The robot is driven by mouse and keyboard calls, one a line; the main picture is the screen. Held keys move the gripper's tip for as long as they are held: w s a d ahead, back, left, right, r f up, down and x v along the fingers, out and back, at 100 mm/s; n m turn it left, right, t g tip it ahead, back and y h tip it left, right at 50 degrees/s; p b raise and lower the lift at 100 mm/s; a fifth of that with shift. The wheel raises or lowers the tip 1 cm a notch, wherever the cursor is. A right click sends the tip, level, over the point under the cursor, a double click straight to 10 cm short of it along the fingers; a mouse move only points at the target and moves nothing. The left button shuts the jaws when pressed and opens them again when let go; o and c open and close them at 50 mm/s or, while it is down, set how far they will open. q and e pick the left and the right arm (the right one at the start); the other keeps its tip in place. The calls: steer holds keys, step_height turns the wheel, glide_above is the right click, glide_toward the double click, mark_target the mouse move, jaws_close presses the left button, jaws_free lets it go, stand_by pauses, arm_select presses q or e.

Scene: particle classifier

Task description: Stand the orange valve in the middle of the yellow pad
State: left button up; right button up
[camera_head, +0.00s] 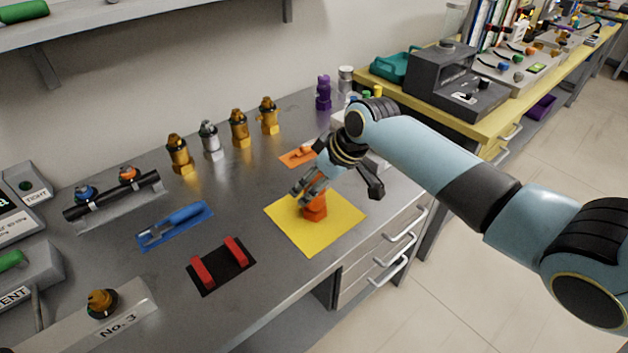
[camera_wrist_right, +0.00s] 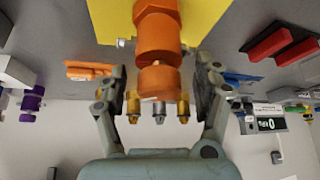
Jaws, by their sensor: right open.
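The orange valve (camera_head: 316,211) stands upright on the yellow pad (camera_head: 336,230), near its middle, with its top partly hidden by my gripper in the head view. My right gripper (camera_head: 307,192) is above the pad at the valve's upper part. In the right wrist view the valve (camera_wrist_right: 158,35) lies between the spread fingers of my right gripper (camera_wrist_right: 160,78), with gaps on both sides. The pad (camera_wrist_right: 110,20) also shows there beneath the valve's base. My left gripper is out of view.
An orange mat (camera_head: 292,160), a blue mat (camera_head: 200,213) and a black mat with red blocks (camera_head: 222,265) lie nearby. Several brass and silver valves (camera_head: 239,128) stand along the back. The bench's front edge is close to the pad.

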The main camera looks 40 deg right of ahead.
steer(key=shift+r, duration=0.3)
steer(key=v, duration=1.1)
steer(key=shift+s+r+p, duration=0.25)
steer(key=shift+s+p, duration=0.05)
steer(key=shift+p, duration=0.05)
steer(key=shift+d, duration=0.15)
